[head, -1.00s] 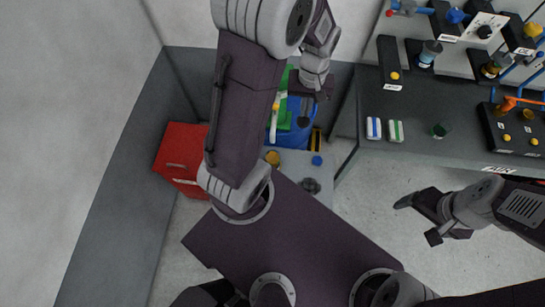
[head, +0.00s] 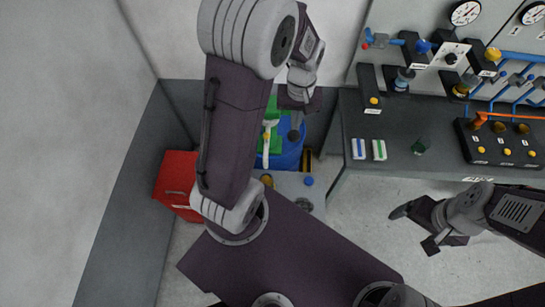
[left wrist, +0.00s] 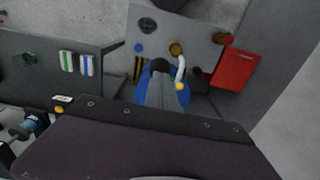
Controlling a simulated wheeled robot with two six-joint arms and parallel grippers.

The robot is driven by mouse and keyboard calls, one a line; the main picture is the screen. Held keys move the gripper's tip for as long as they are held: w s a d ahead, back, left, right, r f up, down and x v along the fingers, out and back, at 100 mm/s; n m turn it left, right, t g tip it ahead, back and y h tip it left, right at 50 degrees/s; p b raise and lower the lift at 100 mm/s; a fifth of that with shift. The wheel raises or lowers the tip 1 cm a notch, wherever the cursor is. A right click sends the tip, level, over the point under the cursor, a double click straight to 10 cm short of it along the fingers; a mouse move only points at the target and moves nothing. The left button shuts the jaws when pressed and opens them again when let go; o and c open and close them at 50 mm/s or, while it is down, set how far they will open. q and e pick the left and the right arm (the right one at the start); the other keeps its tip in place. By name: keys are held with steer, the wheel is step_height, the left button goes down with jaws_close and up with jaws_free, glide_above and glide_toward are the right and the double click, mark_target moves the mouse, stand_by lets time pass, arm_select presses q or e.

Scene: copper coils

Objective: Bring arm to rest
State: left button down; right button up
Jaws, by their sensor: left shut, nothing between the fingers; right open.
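My left arm rises tall in the head view and bends over at the top, with its elbow near the upper edge. My left gripper (head: 295,127) hangs down in front of the blue bin (head: 290,154), shut and empty. In the left wrist view the shut fingers (left wrist: 162,72) point toward the bin, which they partly hide. My right gripper (head: 414,228) is open and empty, low on the right over bare floor and apart from the bench.
A grey workbench (head: 440,150) at the right carries a blue-striped block (head: 359,149), a green-striped block (head: 379,150) and a green piece (head: 421,146). Gauges and valves line the wall panel. A red box (head: 175,180) stands at the left. Floor is clear at lower right.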

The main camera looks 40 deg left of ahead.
arm_select(q)
steer(key=shift+s+d+m, duration=0.25)
steer(key=shift+d+m, duration=0.05)
steer(key=shift+m, duration=0.2)
steer(key=s+d+m+t, duration=0.3)
steer(key=s+m, duration=0.2)
step_height(320, 180, down, 21)
steer(key=s+d+g+b, duration=0.1)
steer(key=s+b, duration=0.1)
steer(key=b, duration=1.8)
steer(key=shift+s+r+g, duration=0.15)
steer(key=shift+s+g, duration=0.25)
